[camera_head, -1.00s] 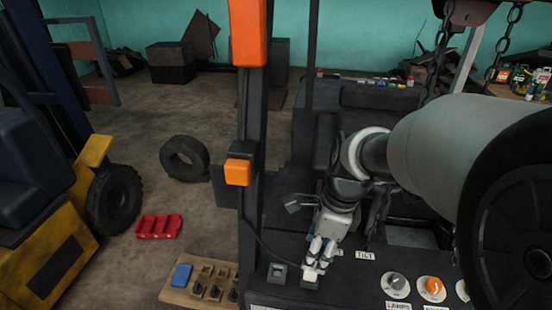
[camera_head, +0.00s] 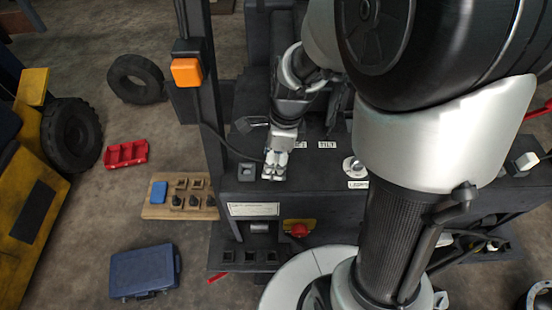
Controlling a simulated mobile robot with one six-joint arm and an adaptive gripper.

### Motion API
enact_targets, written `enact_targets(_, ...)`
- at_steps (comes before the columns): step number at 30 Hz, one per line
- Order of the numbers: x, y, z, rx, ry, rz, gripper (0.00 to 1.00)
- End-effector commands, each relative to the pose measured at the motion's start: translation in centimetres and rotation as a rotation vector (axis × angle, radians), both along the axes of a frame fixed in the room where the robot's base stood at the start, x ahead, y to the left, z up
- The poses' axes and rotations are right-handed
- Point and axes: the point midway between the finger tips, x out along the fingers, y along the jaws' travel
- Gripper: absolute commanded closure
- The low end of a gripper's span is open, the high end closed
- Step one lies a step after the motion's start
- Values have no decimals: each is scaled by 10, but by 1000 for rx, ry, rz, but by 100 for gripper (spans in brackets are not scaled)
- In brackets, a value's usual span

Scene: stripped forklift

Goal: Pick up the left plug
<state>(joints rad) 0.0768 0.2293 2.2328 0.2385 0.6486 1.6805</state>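A wooden board (camera_head: 150,212) on the floor left of the forklift console holds several small dark plug-like pieces. The leftmost of its front row (camera_head: 176,201) stands upright beside a blue block (camera_head: 157,191). A dark square fitting (camera_head: 246,171) sits on the console's left end. My gripper (camera_head: 274,174) points down over the console top, just right of that fitting and apart from the board. A thin black cable runs from the mast toward the gripper; its end is unclear. The fingers are too small to tell whether they are open or hold anything.
A red button (camera_head: 299,230) and several dark sockets (camera_head: 250,256) are on the console's front. A blue case (camera_head: 145,271), red tray (camera_head: 126,154) and tyre (camera_head: 137,79) lie on otherwise open floor.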

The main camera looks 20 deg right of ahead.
Motion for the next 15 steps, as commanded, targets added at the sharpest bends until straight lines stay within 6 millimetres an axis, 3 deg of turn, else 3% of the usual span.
enact_targets(15,0,0,0,0,0,0,88)
